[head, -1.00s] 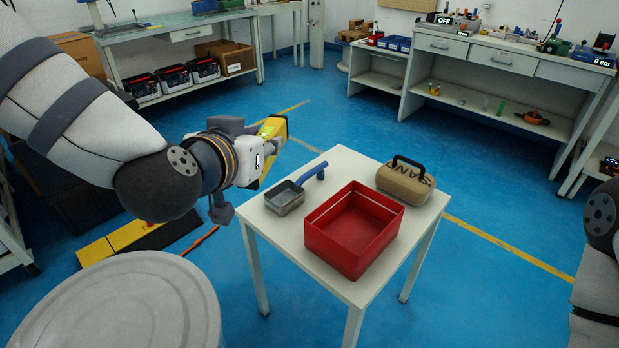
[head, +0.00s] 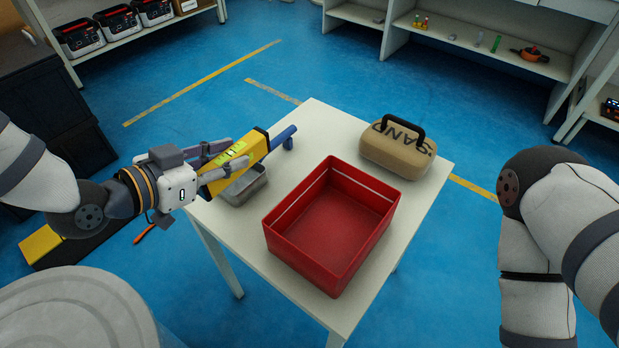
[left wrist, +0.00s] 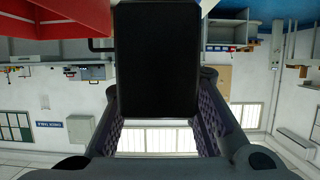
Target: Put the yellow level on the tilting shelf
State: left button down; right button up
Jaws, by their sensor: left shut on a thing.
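The yellow level (head: 250,150), with dark ends and a bright green-yellow patch, is in my left gripper (head: 230,160). The gripper is shut on it, with fingers on either side, above the left part of the white table. In the left wrist view the dark end of the level (left wrist: 158,60) fills the space between the finger pads. My right arm shows at the right of the head view, but its gripper is out of frame. I cannot pick out a tilting shelf in these frames.
The white table (head: 315,125) bears an open red box (head: 330,273), a tan sandbag with a black handle (head: 385,155) and a grey metal pan (head: 247,190) with a blue handle, partly behind the level. A round grey lid (head: 75,315) stands at lower left.

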pick_arm(q)
jog(key=w+d+f, duration=0.1)
jog(key=d+f, duration=0.1)
jog(key=d, duration=0.1)
jog(key=w+d+f+b, duration=0.1)
jog(key=w+d+f, duration=0.1)
jog(key=d+f, duration=0.1)
jog(key=w+d+f+b, duration=0.1)
jog(key=w+d+f, duration=0.1)
jog(key=d+f, duration=0.1)
jog(key=shift+w+d+f, duration=0.2)
jog(key=shift+w+d, duration=0.05)
jog(key=shift+d, duration=0.1)
jog(key=shift+w+d+f+b, duration=0.15)
jog(key=shift+f+b, duration=0.1)
jog(key=shift+f, duration=0.65)
jog(key=shift+w+d+f+b, duration=0.1)
jog(key=shift+d+f+b, duration=0.1)
jog(key=shift+f, duration=0.7)
pick_arm(e)
jog(key=shift+g, duration=0.4)
jog(key=shift+s+x, duration=0.25)
jog(key=shift+x, duration=1.75)
pick_arm(q)
jog(key=shift+f, duration=0.1)
pick_arm(e)
jog(key=shift+r, duration=0.15)
